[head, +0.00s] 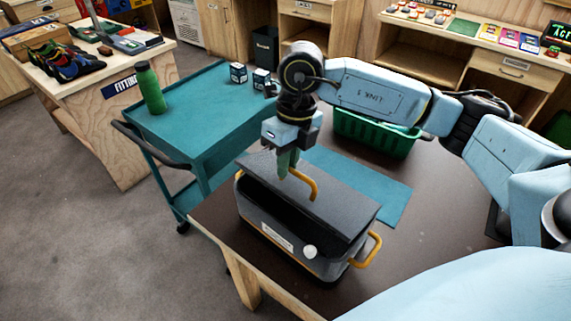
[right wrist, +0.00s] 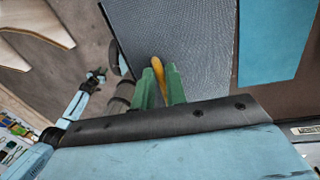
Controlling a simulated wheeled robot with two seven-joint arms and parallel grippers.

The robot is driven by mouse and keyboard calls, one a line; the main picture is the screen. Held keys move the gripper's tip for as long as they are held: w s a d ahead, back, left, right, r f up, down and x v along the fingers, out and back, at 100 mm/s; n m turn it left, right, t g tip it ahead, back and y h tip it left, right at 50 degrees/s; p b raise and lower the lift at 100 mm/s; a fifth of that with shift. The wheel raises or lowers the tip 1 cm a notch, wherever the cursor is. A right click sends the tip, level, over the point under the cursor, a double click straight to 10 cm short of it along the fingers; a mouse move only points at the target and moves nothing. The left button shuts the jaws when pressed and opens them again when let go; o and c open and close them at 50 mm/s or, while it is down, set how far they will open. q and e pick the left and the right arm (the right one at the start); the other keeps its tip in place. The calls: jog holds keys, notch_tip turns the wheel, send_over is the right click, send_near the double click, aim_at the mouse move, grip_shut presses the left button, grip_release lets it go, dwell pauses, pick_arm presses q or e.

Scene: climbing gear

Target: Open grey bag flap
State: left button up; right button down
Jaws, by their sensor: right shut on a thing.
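The grey bag (head: 290,240) stands on the brown table, with a white label and a round white spot on its front. Its dark grey flap (head: 335,205) is partly raised, with a dark gap showing under its front edge. My right gripper (head: 285,172) is above the flap, its green fingers at the yellow handle (head: 308,186). In the right wrist view the green fingers (right wrist: 160,85) are shut on the yellow handle (right wrist: 158,66), with the grey flap (right wrist: 180,40) behind. My left gripper is not seen in the head view.
A teal mat (head: 395,195) lies beside the bag, and a green basket (head: 375,133) stands behind it. The table's right part is clear.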

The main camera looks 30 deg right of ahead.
jog(key=shift+w+d+r, duration=0.2)
jog(key=shift+d+r, duration=0.1)
jog(key=shift+d, duration=0.05)
jog(key=c, duration=0.7)
grip_release()
jog(key=r+p, duration=0.1)
jog(key=a+r+p, duration=0.1)
jog(key=r, duration=0.1)
jog(key=r+p, duration=0.2)
jog(key=shift+s+a, duration=0.4)
dwell(0.3)
